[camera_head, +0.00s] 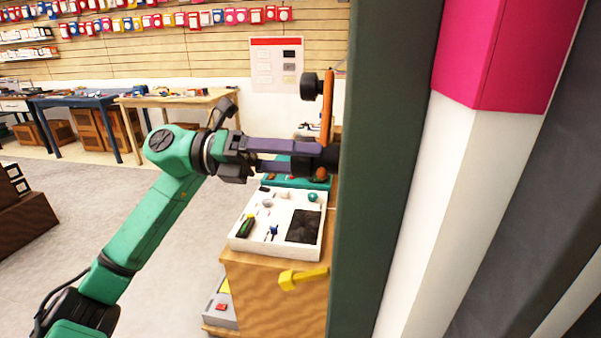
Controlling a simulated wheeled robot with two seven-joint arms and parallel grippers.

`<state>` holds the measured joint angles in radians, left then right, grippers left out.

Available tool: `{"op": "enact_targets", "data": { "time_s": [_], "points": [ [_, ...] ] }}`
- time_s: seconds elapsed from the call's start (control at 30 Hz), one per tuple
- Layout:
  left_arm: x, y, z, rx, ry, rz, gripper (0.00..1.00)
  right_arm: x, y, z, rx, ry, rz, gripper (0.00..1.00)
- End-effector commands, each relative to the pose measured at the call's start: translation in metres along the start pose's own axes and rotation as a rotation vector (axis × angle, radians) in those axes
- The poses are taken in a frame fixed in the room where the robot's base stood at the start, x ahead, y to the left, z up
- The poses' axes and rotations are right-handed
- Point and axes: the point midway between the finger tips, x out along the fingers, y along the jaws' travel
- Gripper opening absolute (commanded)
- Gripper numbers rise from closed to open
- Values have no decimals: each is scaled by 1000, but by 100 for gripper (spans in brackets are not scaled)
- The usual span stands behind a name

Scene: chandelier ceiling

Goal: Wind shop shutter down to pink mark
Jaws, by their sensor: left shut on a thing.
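My left gripper (314,156) reaches in from the left with its fingers level. It is shut on a black part of the crank (327,112), at the lower end of the crank's upright orange arm. A black knob (309,86) sticks out to the left near the upper end of that arm. The crank is beside the dark green post (385,170), which hides whatever is behind it. The pink mark (507,48) is a band around the upper part of a white post at the right. I cannot clearly tell which surface is the shutter. My right gripper is not in view.
A white tray (243,244) with small items stands on a wooden cabinet (270,295) below my gripper. A yellow lever (302,278) juts out near the cabinet. Work tables (130,101) stand at the back left. The grey floor (185,260) at left is clear.

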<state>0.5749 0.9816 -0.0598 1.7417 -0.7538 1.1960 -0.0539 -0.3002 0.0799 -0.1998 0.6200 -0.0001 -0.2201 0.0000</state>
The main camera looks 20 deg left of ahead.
Motion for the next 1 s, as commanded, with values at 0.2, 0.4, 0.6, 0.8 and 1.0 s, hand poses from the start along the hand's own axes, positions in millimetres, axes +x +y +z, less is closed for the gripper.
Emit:
{"op": "enact_targets", "data": {
  "time_s": [0.2, 0.4, 0.6, 0.8, 1.0],
  "points": [
    [0, 2, 0, 100, -1, 3, 0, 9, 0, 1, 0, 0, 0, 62],
    [-1, 1, 1, 118, -2, 3, 0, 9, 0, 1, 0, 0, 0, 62],
    [-1, 0, 2, 117, -5, 3, 0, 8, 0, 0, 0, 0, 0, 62],
    [-1, 0, 2, 117, -7, 2, 0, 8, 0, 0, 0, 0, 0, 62],
    [-2, 0, 3, 116, -9, 2, 0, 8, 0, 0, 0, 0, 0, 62]
  ]
}}
